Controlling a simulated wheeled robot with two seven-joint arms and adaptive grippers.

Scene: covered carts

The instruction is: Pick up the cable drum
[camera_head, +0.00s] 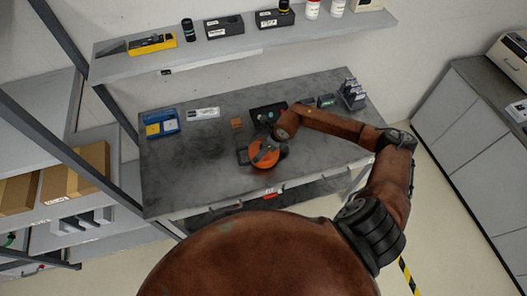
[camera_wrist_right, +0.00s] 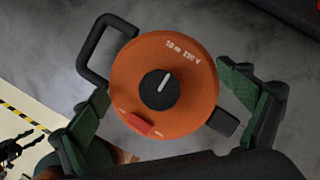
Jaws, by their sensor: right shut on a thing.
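The cable drum (camera_head: 265,156) is a round orange reel at the front middle of the grey workbench. In the right wrist view the drum (camera_wrist_right: 180,65) faces the camera, with a dark centre knob, a red switch and a black handle (camera_wrist_right: 97,45) at upper left. My right gripper (camera_wrist_right: 164,85) has its green-black fingers on opposite sides of the drum and is shut on it. In the head view my right gripper (camera_head: 267,143) comes down over the drum from behind. I cannot tell whether the drum touches the bench.
The workbench (camera_head: 200,165) also holds a blue case (camera_head: 161,123), a white label card (camera_head: 203,114), a small orange-brown block (camera_head: 237,123) and dark boxes at the back right. A shelf (camera_head: 300,38) with tools and bottles runs above. A rack with cardboard boxes (camera_head: 75,173) stands left.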

